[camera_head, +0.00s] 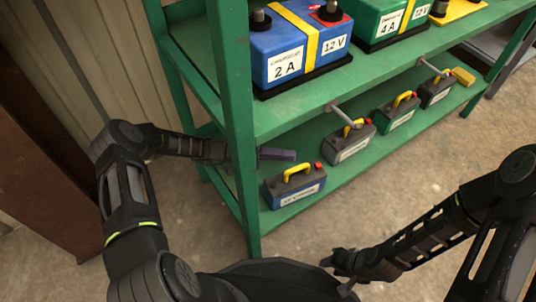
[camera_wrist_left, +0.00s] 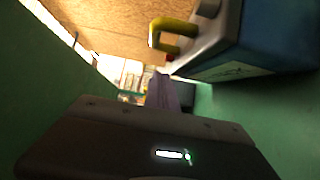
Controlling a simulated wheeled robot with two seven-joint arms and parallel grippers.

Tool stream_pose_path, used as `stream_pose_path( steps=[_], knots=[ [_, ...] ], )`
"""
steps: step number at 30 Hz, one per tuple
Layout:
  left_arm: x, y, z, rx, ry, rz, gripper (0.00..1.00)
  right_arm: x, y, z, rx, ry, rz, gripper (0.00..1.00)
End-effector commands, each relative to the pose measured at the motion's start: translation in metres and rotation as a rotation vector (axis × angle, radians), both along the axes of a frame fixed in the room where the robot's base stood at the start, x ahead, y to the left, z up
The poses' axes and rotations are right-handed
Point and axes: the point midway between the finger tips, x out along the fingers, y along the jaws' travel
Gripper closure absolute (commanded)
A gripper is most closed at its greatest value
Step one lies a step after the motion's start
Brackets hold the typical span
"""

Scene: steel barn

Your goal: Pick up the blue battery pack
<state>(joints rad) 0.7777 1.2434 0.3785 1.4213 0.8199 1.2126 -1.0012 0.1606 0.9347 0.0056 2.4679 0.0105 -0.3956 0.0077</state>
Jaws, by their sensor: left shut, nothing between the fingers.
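A small blue battery pack (camera_head: 293,190) with a grey top, a yellow handle and a white label stands on the lower green shelf at its left end. It also shows close up in the left wrist view (camera_wrist_left: 262,40), at the upper right, with its yellow handle. My left gripper (camera_head: 288,155) reaches in behind the front shelf post. It is shut and empty, just above and behind the pack in the head view, apart from the handle. Its closed fingers show in the left wrist view (camera_wrist_left: 165,92). My right gripper (camera_head: 335,260) hangs low in front of the shelf; its fingers are too small to judge.
The green shelf post (camera_head: 238,130) stands close beside my left forearm. A large blue battery (camera_head: 290,50) marked 2 A and 12 V stands on the upper shelf, beside a green one (camera_head: 385,20). Several other handled packs line the lower shelf, including a grey one (camera_head: 348,146).

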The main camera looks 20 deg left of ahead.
Motion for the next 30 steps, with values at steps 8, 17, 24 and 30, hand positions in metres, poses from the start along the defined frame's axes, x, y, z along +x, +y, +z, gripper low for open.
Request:
stream_pose_path(
  steps=[8, 17, 24, 30],
  knots=[
    [-0.020, -0.026, -0.001, 0.000, 0.001, 0.000, 1.00, 0.001, 0.000, -0.006, -0.001, -0.004, -0.001, 0.64],
    [-0.021, -0.028, 0.000, 0.000, 0.001, 0.001, 1.00, 0.001, 0.000, -0.006, -0.001, -0.004, -0.001, 0.64],
    [-0.030, -0.041, 0.003, -0.004, 0.003, 0.000, 1.00, 0.000, 0.000, 0.004, 0.000, -0.001, 0.000, 0.64],
    [-0.046, -0.065, 0.002, -0.004, 0.003, -0.002, 1.00, -0.002, 0.000, 0.015, 0.001, 0.004, 0.003, 0.64]
  ],
)
